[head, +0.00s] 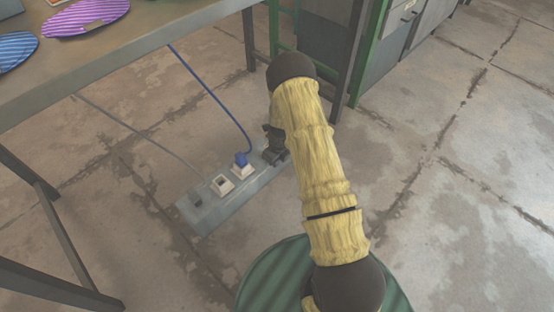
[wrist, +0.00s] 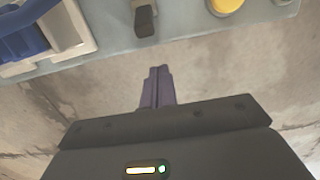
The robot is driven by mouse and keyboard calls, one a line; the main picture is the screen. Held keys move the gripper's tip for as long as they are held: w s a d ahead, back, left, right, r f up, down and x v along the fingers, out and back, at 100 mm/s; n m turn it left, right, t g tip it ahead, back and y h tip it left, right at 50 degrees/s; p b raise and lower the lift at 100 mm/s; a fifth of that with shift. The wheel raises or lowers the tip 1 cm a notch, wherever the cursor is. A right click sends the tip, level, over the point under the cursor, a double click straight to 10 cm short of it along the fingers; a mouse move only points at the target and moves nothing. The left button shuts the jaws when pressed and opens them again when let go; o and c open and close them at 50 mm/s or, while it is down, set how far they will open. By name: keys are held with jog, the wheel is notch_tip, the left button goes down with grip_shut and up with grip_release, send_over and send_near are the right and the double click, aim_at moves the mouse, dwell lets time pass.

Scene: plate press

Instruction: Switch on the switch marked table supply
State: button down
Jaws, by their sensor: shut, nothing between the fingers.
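A grey supply box (head: 215,212) lies on the floor beside the table, with white sockets along its top. The wrist view shows the near edge of this box (wrist: 185,38). There a dark switch lever (wrist: 145,20) stands between a blue plug (wrist: 25,32) and a yellow round knob (wrist: 226,6). No marking is legible, so I cannot tell whether it is the table supply switch. My gripper (wrist: 157,72) is shut and empty, its fingertips below the dark switch in the picture and apart from it. In the head view my gripper (head: 274,146) covers the box's right end.
A blue cable (head: 212,96) runs from the blue plug (head: 241,160) up to the table (head: 120,68); a grey cable (head: 140,134) also reaches the box. Table legs stand at left and behind. Striped plates (head: 88,17) lie on the table. Floor (head: 450,190) at right is clear.

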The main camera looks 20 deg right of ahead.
jog(key=w+b, duration=0.1)
jog(key=w+a+r, duration=0.1)
jog(key=shift+w+a+b, duration=0.25)
jog(key=shift+w+b, duration=0.1)
jog(key=shift+b, duration=0.05)
jog(key=shift+w+a+r, duration=0.15)
jog(key=shift+w+r, duration=0.1)
jog(key=shift+r, duration=0.1)
